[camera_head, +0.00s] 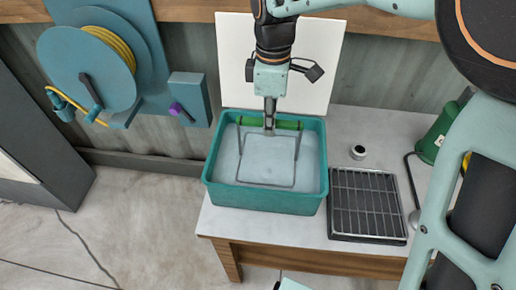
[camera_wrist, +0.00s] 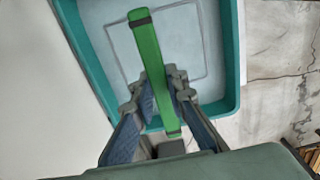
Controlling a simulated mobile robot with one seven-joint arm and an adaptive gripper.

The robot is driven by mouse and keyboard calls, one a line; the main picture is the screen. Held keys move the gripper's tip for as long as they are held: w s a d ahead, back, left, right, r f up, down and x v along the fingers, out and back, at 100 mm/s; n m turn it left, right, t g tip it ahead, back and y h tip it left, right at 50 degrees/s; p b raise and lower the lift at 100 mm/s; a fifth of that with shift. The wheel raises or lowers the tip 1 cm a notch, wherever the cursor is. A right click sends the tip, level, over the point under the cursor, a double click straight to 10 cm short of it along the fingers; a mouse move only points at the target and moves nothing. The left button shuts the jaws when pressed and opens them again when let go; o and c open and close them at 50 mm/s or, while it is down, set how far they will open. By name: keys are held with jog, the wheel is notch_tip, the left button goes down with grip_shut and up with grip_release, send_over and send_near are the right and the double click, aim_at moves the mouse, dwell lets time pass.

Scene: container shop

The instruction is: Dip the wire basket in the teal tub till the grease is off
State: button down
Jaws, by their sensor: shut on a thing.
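The teal tub (camera_head: 212,172) stands on the bench and holds pale blue-grey liquid. My gripper (camera_head: 269,118) points down over the tub's far part and is shut on the green handle of the wire basket (camera_head: 288,124). The handle lies crosswise near the far rim, and thin grey wires run from it towards the near side. Only a thin wire outline shows against the liquid; I cannot tell how deep the basket sits. In the wrist view the green handle (camera_wrist: 146,50) passes between my fingers, above the tub (camera_wrist: 236,70). No grease can be made out.
A black tray with a metal grid (camera_head: 368,205) lies right of the tub, with a small round white-and-black item (camera_head: 358,152) behind it. A green object (camera_head: 436,135) stands further right. A white panel (camera_head: 235,60) is behind the tub. A hose reel (camera_head: 88,70) hangs at left.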

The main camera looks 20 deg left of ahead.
jog(key=shift+r, duration=0.2)
notch_tip(320, 180, up, 13)
jog(key=p, duration=1)
jog(key=shift+r, duration=0.3)
dwell(0.4)
notch_tip(320, 180, up, 3)
jog(key=shift+f, duration=0.15)
jog(key=shift+d, duration=0.1)
dwell(0.8)
